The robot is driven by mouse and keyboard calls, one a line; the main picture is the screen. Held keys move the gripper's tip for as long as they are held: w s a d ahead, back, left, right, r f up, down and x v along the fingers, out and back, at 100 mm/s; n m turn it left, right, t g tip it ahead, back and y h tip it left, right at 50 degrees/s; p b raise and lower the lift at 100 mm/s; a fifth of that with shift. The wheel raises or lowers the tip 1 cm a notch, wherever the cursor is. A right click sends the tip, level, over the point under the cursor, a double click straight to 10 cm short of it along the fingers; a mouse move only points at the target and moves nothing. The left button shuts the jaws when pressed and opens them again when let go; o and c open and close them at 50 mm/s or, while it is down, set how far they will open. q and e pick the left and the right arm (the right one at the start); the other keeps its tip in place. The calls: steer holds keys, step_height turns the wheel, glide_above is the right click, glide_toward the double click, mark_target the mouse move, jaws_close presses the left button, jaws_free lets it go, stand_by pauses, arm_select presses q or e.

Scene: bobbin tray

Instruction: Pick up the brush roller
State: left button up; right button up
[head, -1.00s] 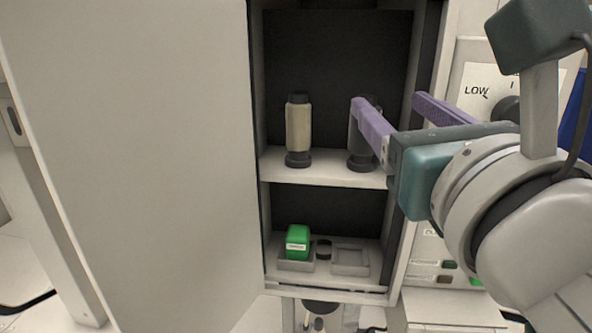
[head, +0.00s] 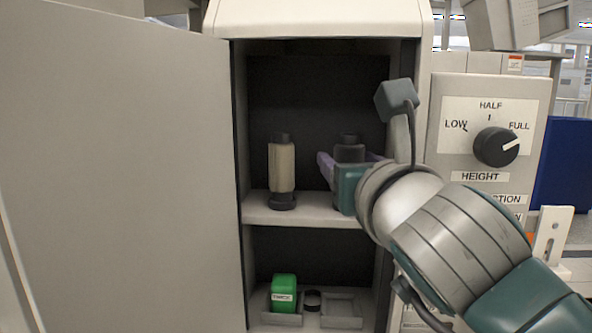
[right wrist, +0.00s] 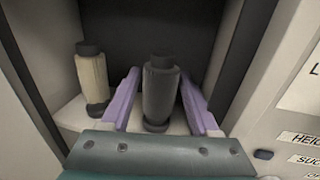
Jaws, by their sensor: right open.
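Two upright rollers stand on the upper shelf of the open cabinet, and no label tells which is the brush roller. The left one is a cream roller (head: 281,168) with dark ends, also in the right wrist view (right wrist: 93,80). The right one is a dark grey roller (head: 349,153), also in the right wrist view (right wrist: 160,92). My right gripper (head: 347,162) is open, its purple fingers on either side of the dark grey roller with gaps visible in the right wrist view (right wrist: 159,76). The palm hides the roller's lower part in the head view. My left gripper is not in view.
The upper shelf (head: 300,214) lies between cabinet walls, with the right wall close to my gripper. The open door (head: 120,180) fills the left. A control panel (head: 480,128) is on the right.

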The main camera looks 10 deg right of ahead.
steer(key=shift+w, duration=0.2)
jaws_close()
stand_by(0.4)
steer(key=shift+r, duration=0.1)
